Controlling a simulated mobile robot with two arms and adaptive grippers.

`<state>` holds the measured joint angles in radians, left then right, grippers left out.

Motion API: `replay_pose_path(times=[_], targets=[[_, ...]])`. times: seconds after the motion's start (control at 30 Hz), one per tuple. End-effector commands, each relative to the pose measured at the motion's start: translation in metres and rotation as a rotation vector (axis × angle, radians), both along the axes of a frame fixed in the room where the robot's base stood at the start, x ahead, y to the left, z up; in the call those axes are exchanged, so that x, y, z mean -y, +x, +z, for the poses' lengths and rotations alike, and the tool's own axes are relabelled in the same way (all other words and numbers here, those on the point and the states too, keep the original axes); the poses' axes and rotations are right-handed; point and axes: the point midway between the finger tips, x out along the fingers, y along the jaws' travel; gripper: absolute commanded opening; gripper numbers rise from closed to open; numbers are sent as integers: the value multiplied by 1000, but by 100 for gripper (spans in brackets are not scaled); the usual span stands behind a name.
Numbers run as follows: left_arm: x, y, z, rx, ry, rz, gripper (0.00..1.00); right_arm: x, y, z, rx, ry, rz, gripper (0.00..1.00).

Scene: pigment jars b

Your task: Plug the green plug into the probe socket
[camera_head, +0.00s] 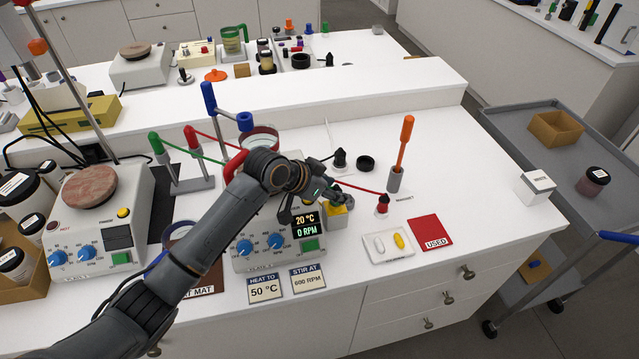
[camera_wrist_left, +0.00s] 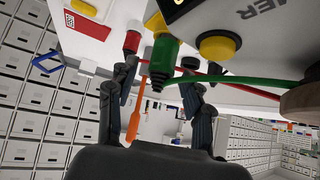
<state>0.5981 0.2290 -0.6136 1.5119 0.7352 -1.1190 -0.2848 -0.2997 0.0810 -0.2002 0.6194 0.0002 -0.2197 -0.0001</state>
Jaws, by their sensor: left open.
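The green plug (camera_wrist_left: 164,52) is upright in the left wrist view, between the two fingers, with its green cable trailing right. Its far end meets a yellow part (camera_wrist_left: 154,22), apparently the probe socket; I cannot tell how deep it sits. The yellow socket top (camera_head: 338,209) shows on a pale block beside the hotplate in the head view. My left gripper (camera_head: 328,197) is just above this block. In the left wrist view its fingers (camera_wrist_left: 158,82) stand apart on both sides of the plug, with gaps. The arm hides the plug in the head view. My right gripper is not in view.
A red plug (camera_head: 383,206) with a red cable stands just right of the gripper. The hotplate display (camera_head: 306,225) is close below my arm. The right tabletop is mostly clear.

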Motion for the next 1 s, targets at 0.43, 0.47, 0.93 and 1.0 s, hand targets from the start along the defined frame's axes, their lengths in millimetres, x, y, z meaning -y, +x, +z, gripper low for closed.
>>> replay_pose_path(times=[0.43, 0.47, 0.93, 1.0], targets=[[-38, -32, 48, -1, 1, 0, 51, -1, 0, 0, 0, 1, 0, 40], [-39, -32, 49, -1, 0, -1, 51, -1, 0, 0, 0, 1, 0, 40], [-39, -33, 51, -2, 0, 0, 51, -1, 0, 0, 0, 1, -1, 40], [-39, -33, 50, -2, 0, 0, 51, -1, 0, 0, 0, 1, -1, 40]])
